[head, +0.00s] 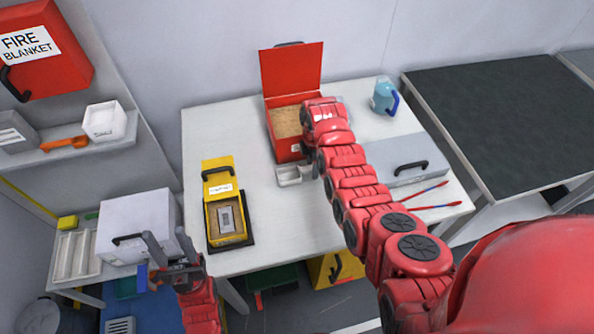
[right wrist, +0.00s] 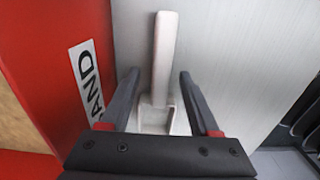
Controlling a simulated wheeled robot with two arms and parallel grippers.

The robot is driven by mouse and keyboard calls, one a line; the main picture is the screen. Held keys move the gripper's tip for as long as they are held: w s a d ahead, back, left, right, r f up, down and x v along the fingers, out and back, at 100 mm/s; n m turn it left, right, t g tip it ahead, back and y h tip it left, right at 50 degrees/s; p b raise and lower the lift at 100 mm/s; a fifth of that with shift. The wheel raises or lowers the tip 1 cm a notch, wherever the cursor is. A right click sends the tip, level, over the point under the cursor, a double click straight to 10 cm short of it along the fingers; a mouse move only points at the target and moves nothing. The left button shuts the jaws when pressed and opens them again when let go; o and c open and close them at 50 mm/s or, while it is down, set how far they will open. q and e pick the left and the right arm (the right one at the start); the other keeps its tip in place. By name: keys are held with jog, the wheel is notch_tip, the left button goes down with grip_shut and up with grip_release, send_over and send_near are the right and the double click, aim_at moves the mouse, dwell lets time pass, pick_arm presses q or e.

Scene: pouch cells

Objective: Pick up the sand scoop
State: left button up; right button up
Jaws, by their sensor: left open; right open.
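The sand scoop (right wrist: 162,52), pale with a long handle and a small square pan, shows in the right wrist view on a light grey surface beside the red sand box (right wrist: 62,50). My right gripper (right wrist: 160,76) is open, with one finger on each side of the scoop and a gap to each. The scoop's pan is partly hidden by the gripper body. My left gripper (head: 160,258) is open, empty and away at the lower left.
A yellow box (head: 226,238), a grey case (head: 402,172), red-blue tools (head: 425,198) and a blue jug (head: 383,97) share the white table (head: 210,125). A white box (head: 140,215) is near my left gripper.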

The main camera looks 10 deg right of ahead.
jog(key=shift+f, duration=0.6)
grip_shut()
